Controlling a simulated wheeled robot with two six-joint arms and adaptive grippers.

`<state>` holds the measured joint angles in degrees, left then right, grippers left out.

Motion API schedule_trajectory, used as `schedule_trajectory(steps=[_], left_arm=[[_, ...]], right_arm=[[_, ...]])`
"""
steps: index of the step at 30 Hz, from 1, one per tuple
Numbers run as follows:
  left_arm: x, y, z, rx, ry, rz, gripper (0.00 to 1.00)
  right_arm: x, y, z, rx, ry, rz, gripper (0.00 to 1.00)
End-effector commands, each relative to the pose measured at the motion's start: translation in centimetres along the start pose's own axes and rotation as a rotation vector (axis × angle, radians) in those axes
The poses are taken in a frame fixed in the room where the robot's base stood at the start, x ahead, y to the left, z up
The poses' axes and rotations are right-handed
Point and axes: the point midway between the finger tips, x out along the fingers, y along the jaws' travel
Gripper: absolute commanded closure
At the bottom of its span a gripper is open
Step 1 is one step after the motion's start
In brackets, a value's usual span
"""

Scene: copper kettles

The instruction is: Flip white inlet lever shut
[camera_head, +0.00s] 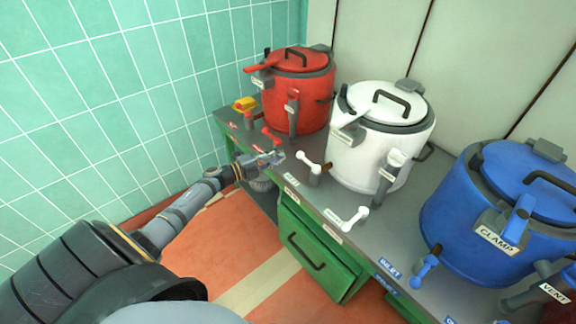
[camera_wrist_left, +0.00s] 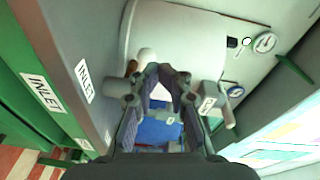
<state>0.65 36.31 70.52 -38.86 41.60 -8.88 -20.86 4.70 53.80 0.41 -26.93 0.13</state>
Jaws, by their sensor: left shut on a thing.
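The white inlet lever (camera_head: 308,162) stands on the counter's front part, left of the white kettle (camera_head: 368,155). Its pale knob (camera_wrist_left: 147,57) and brown pivot show in the left wrist view, near the INLET labels (camera_wrist_left: 82,78). My left gripper (camera_head: 279,157) reaches in over the counter edge, its fingertips at the left of the lever's knob. In the left wrist view my left gripper (camera_wrist_left: 167,72) is shut on the lever; its fingers hide the exact contact. My right gripper is out of view.
The blue kettle (camera_head: 500,215) is at the right. Green drawers (camera_head: 315,250) are below.

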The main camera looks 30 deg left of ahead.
Motion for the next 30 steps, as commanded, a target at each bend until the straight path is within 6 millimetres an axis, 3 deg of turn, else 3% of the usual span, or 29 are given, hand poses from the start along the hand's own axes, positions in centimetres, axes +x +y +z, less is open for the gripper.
schedule_trajectory(steps=[1, 10, 30], left_arm=[[-0.5, 0.2, 1.3, 0.001, -0.002, 0.001, 1.0], [-2.3, -0.9, 5.5, -0.001, -0.002, 0.001, 1.0], [-2.6, -1.0, 5.9, -0.003, -0.001, 0.002, 1.0]], right_arm=[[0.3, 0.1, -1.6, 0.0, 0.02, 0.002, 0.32], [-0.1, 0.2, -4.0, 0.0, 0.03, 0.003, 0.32], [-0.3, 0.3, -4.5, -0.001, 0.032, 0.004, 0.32]])
